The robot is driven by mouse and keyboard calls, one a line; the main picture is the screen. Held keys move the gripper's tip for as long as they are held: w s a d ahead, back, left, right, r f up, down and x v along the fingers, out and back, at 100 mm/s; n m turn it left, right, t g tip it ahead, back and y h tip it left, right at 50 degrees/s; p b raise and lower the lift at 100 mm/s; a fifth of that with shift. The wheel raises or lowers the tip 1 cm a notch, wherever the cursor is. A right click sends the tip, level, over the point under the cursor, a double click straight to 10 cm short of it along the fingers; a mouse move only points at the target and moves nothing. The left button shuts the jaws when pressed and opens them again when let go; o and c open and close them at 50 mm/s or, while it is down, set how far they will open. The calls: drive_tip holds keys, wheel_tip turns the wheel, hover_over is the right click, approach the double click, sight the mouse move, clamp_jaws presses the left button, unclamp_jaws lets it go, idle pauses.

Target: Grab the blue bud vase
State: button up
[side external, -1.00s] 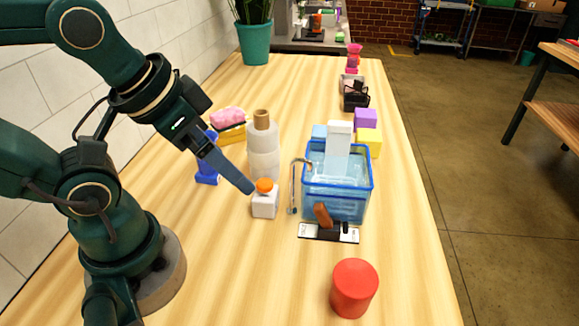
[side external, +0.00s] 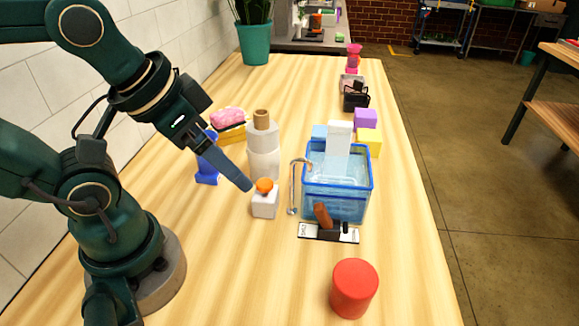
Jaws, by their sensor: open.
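A blue object (side external: 206,172), which looks like the bud vase, stands on the table near the wall. It is partly hidden behind my gripper and its full shape does not show. My gripper (side external: 248,186) is open, with its blue-grey fingers seen nearly edge-on and pointing down and to the right. In the picture the fingers cross in front of the blue object, and their tips lie to its right. The tips are close to a small white block with an orange top (side external: 264,200). I cannot tell whether they touch it.
A pale bottle-like stack with a brown top (side external: 262,140) stands behind the fingertips. A pink-and-yellow sponge stack (side external: 229,123) is behind the blue object. A blue-rimmed clear bin (side external: 338,205) stands right. A red cylinder (side external: 354,288) is in front. The table's front middle is clear.

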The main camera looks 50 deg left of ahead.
wheel_tip(320, 180, up, 5)
drive_tip(key=w+a+n+g, duration=0.2)
drive_tip(key=a+g, duration=0.1)
drive_tip(key=a, duration=0.7)
drive_tip(key=w+a+n+g, duration=0.2)
drive_tip(key=a+g, duration=0.1)
drive_tip(key=a, duration=0.7)
drive_tip(key=f, duration=1.3)
drive_tip(key=shift+d+f, duration=0.1)
drive_tip(key=shift+d, duration=0.15)
drive_tip(key=shift+f, duration=2.5)
clamp_jaws()
